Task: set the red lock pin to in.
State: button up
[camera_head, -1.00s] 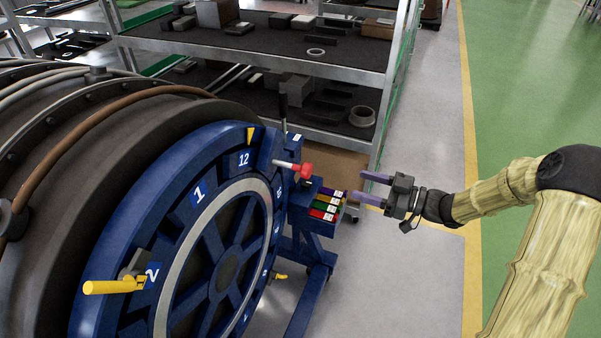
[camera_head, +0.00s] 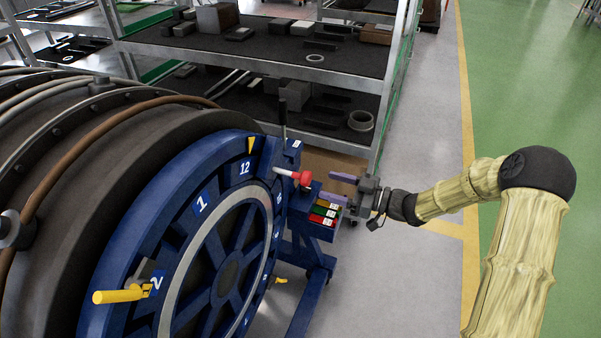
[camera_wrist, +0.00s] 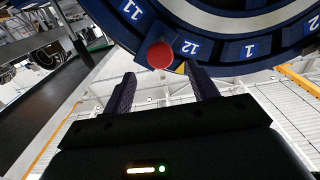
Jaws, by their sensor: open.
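The red lock pin (camera_head: 305,179) has a red knob on a pale shaft that sticks out to the right of the blue numbered ring (camera_head: 215,186), near the 12 mark. In the wrist view the red knob (camera_wrist: 160,55) is ahead, a little above and between the fingertips, beside the 12 label. My gripper (camera_head: 337,187) is open and empty, to the right of the knob and apart from it in the head view. Its two purple fingers (camera_wrist: 162,82) show in the wrist view. How far the pin is pushed in is hard to tell.
A yellow handle (camera_head: 120,296) sticks out at the ring's lower left. A dark upright lever (camera_head: 283,118) stands behind the pin. A block with coloured labels (camera_head: 325,212) sits just below my gripper. Metal shelves (camera_head: 250,60) stand behind. Floor at the right is clear.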

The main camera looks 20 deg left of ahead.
aim_at(301, 176)
jog(key=a+p, duration=0.1)
jog(key=a, duration=0.2)
jog(key=a+p, duration=0.1)
jog(key=a, duration=0.5)
jog(key=shift+w+a+p, duration=0.3)
jog(key=shift+w+p, duration=0.1)
grip_shut()
jog(key=shift+w, duration=0.1)
